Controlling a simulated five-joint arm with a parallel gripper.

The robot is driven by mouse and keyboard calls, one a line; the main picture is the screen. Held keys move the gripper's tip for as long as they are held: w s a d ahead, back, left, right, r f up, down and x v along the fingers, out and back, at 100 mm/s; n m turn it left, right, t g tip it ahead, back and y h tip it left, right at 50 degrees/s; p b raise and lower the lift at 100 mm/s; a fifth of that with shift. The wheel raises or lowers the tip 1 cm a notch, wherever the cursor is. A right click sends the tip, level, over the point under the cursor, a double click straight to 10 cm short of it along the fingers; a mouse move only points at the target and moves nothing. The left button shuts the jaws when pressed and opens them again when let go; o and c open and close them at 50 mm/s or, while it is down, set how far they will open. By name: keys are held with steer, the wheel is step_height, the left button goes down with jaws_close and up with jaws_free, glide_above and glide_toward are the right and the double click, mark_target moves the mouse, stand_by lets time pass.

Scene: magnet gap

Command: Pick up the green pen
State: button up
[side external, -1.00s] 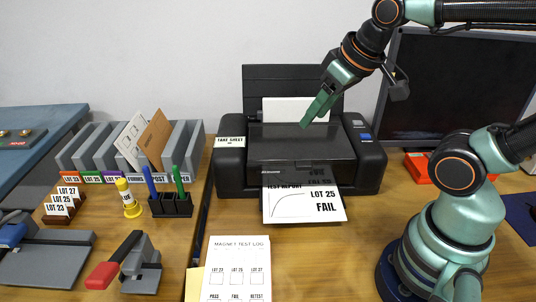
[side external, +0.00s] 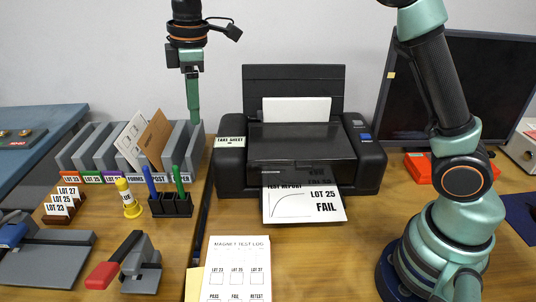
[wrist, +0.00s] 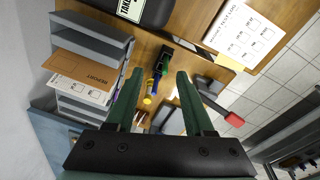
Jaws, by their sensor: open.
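The green pen (side external: 178,180) stands upright, leaning slightly, in the right part of a black pen holder (side external: 171,207) on the left side of the desk. A blue pen (side external: 149,182) stands in the same holder at its left. My gripper (side external: 194,118) points down, above and behind the holder in the side view, clear of the pens. In the wrist view my gripper (wrist: 160,74) is open and empty, with the holder (wrist: 166,60) and pens showing between and beyond its fingertips. The green pen is small and dark there.
A grey file sorter (side external: 110,150) with a brown folder (side external: 155,138) stands behind the holder. A black printer (side external: 300,150) stands to the right.

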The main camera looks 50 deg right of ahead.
mark_target(178, 180)
steer(key=w+a+f+n, duration=0.1)
steer(key=a+f, duration=0.1)
steer(key=a+f+n, duration=0.1)
steer(key=w+a+f+n+g, duration=0.1)
steer(key=a+f, duration=0.1)
steer(key=shift+w+a+f+n, duration=0.3)
step_height(178, 180, down, 12)
steer(key=shift+s+a+f, duration=0.1)
jaws_close()
